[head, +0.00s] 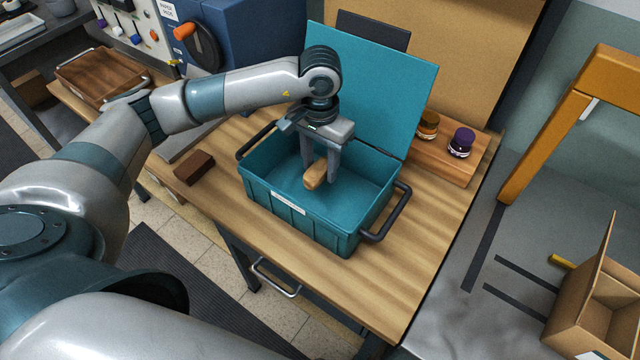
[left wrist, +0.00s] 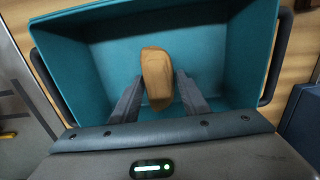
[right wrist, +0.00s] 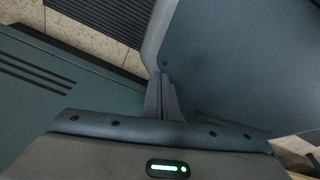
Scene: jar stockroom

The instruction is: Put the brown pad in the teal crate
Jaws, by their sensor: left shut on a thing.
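The teal crate (head: 300,222) stands on the wooden table with its lid (head: 375,85) open at the back. My left gripper (head: 320,178) reaches down into the crate. It is shut on a light brown, rounded pad (head: 315,174), which also shows between the fingers in the left wrist view (left wrist: 156,75). The pad is inside the crate's walls; I cannot tell whether it touches the floor. A dark brown block (head: 194,167) lies on the table left of the crate. My right gripper (right wrist: 163,85) is shut and empty in the right wrist view.
The crate has dark handles at its ends (head: 388,215). A wooden riser (head: 450,165) with jars (head: 461,142) stands at the right. A wooden tray (head: 100,75) is at the far left. An open cardboard box (head: 590,300) is at the lower right. The table's front right is clear.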

